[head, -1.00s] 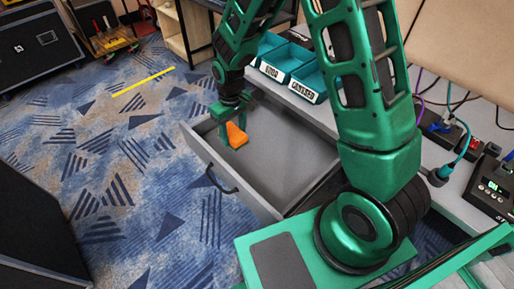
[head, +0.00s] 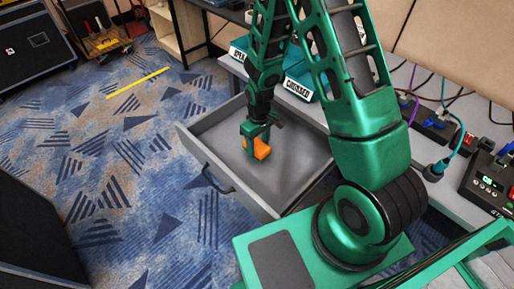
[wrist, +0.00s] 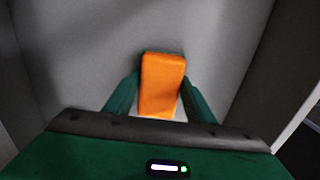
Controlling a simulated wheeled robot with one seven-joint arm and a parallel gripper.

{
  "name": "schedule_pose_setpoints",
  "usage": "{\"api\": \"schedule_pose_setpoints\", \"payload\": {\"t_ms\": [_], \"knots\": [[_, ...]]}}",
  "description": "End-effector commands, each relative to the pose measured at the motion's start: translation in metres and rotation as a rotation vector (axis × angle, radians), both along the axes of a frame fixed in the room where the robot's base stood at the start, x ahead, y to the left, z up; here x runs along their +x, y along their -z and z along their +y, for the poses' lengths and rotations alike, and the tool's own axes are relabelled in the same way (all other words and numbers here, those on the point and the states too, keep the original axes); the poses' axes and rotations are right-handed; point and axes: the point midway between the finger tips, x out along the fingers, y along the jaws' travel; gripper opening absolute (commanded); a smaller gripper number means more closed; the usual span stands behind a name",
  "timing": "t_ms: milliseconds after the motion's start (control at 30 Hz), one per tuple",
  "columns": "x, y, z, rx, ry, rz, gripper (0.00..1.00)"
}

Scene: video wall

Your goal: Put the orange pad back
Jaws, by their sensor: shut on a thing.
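The orange pad (head: 262,149) is a small block held between the fingers of my gripper (head: 254,143). In the wrist view the orange pad (wrist: 162,84) sits between the two green fingers of my gripper (wrist: 160,100), which are shut on it. My gripper is over the open grey drawer (head: 208,155), inside its walls as seen from the head. The drawer floor behind the pad looks bare. I cannot tell whether the pad touches the drawer floor.
Two teal labelled bins (head: 298,85) stand on the grey desk behind the drawer. Cables and a black power strip (head: 437,130) lie on the desk at the right. A black handle (head: 217,180) is on the drawer front.

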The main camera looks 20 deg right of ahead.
Motion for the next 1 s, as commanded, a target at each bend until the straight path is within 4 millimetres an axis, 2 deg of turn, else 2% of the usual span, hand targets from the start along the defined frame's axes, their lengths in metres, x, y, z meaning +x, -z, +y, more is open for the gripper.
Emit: {"api": "schedule_pose_setpoints", "payload": {"t_ms": [100, 433, 467, 500, 533, 867, 1000], "knots": [[0.000, 0.011, 0.000, 0.000, 0.000, 0.001, 0.14], [0.000, 0.013, 0.000, 0.000, 0.000, 0.000, 0.14], [0.000, 0.013, 0.000, 0.000, 0.000, 0.000, 0.55], [0.000, 0.013, 0.000, 0.000, 0.000, 0.000, 0.64], [0.000, 0.013, 0.000, 0.000, 0.000, 0.000, 0.69], [0.000, 0.012, 0.000, 0.000, 0.001, -0.001, 0.69], [0.001, 0.001, 0.000, 0.000, 0.001, -0.002, 0.69]]}}
